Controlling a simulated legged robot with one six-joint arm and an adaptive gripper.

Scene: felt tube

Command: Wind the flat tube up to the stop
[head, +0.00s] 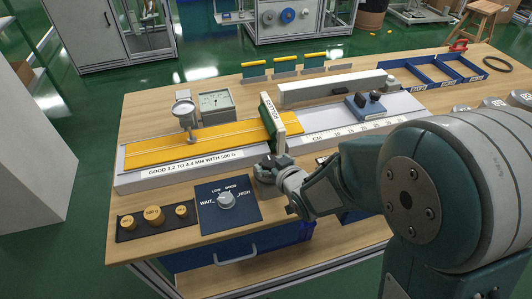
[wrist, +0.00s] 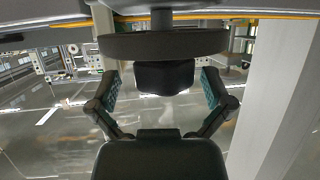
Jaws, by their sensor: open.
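My gripper (head: 270,168) is in front of the bed, just below and near this plate. In the wrist view the gripper (wrist: 161,88) is open, with one green-padded finger on each side of a dark faceted knob (wrist: 165,77) under a round dark disc (wrist: 163,43). Gaps show between the knob and both pads. In the head view the knob is mostly hidden by my gripper.
A foot on a post (head: 185,112) stands on the tube beside a dial gauge (head: 216,103). A centimetre scale (head: 345,132) runs right of the plate. In front are a selector panel (head: 228,200) and a weight tray (head: 157,218). Blue bins (head: 445,70) sit at the back right.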

